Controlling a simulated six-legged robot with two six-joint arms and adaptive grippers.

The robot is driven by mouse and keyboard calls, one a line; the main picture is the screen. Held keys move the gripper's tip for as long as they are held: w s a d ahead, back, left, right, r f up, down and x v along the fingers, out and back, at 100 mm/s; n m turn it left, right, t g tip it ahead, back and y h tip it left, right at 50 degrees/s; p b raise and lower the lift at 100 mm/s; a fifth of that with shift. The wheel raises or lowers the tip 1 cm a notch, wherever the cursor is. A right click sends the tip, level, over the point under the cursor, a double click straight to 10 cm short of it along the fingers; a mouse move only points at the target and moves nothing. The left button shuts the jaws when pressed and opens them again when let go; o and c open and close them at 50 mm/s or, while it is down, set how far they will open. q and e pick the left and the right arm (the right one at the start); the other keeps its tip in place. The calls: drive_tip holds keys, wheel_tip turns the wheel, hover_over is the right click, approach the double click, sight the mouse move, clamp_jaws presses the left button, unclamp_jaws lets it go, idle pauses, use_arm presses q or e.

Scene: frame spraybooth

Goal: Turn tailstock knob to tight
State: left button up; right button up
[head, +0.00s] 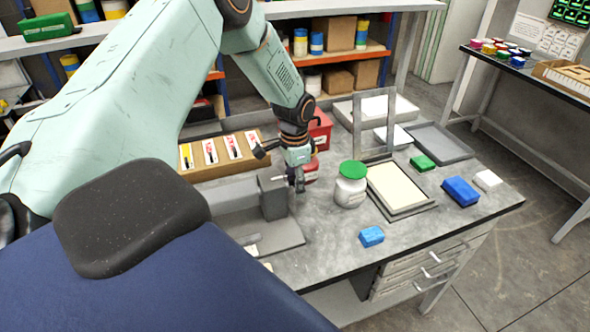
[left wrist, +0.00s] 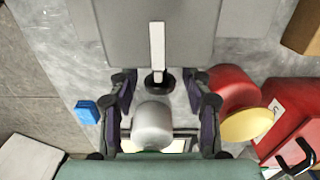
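The grey fixture (head: 285,236) stands on the bench with an upright block (head: 272,198) at its right end. In the left wrist view, a dark round knob (left wrist: 158,77) shows at the edge of the grey block (left wrist: 190,30), at the end of a pale bar (left wrist: 157,45). My left gripper (head: 298,184) is just right of the upright block in the head view. In the left wrist view, its fingers (left wrist: 160,92) are spread on either side of the knob, with no visible contact. The knob's tightness cannot be told. My right gripper is not in view.
A green-lidded jar (head: 350,188) stands close right of the gripper. A red container (head: 320,130) and cardboard box (head: 218,155) are behind it. A blue block (head: 371,236) lies in front, and a framed tray (head: 402,188) is to the right.

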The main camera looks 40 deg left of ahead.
use_arm(q)
drive_tip(key=shift+w+r, duration=0.1)
drive_tip(key=shift+r, duration=0.05)
wheel_tip(320, 180, up, 12)
idle(0.6)
drive_tip(key=shift+f, duration=0.2)
idle(0.4)
